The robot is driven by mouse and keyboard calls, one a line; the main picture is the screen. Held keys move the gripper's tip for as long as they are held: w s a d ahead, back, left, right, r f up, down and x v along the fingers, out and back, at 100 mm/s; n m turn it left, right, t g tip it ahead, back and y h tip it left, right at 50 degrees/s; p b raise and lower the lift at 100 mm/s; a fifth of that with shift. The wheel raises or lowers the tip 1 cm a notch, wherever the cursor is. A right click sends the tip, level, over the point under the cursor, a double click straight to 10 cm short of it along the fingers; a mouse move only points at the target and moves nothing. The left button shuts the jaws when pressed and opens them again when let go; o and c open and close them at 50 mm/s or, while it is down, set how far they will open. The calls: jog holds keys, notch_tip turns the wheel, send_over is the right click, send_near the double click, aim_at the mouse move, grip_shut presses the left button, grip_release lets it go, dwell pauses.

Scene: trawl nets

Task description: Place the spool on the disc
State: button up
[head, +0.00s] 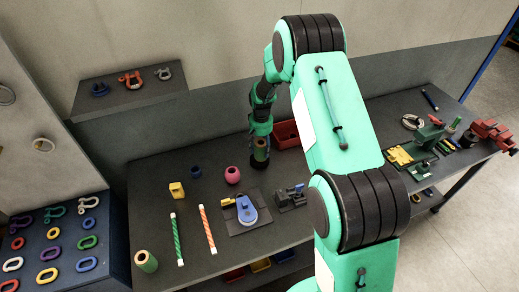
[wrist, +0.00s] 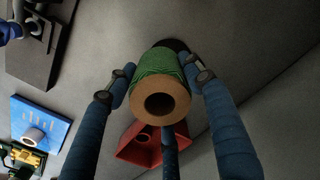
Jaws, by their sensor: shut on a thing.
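My gripper (head: 260,134) is shut on a spool (head: 261,155) of green twine with a tan core. In the wrist view, my gripper (wrist: 160,78) has its blue fingers around the spool (wrist: 160,85), whose hollow end faces the camera. A dark round shape (wrist: 173,45), likely the disc, shows partly behind the spool's far end. I cannot tell whether the spool touches it. The disc is not clear in the head view, where the spool and gripper cover that spot.
A red bin (head: 286,135) stands close beside my gripper, also in the wrist view (wrist: 135,150). A pink pot (head: 232,175) and a blue ring (head: 196,172) stand to the left. A blue plate (wrist: 40,125) shows in the wrist view.

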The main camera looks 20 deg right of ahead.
jog(key=shift+w+d+f, duration=0.1)
jog(key=shift+w, duration=0.65)
jog(key=shift+w+d+f, duration=0.1)
jog(key=shift+w, duration=0.6)
jog(key=shift+f+p, duration=0.35)
jog(key=shift+f, duration=1.35)
jog(key=shift+f, duration=0.15)
jog(key=o, duration=1.3)
notch_tip(320, 180, up, 12)
jog(key=shift+r+b, duration=0.15)
jog(key=shift+b, duration=0.35)
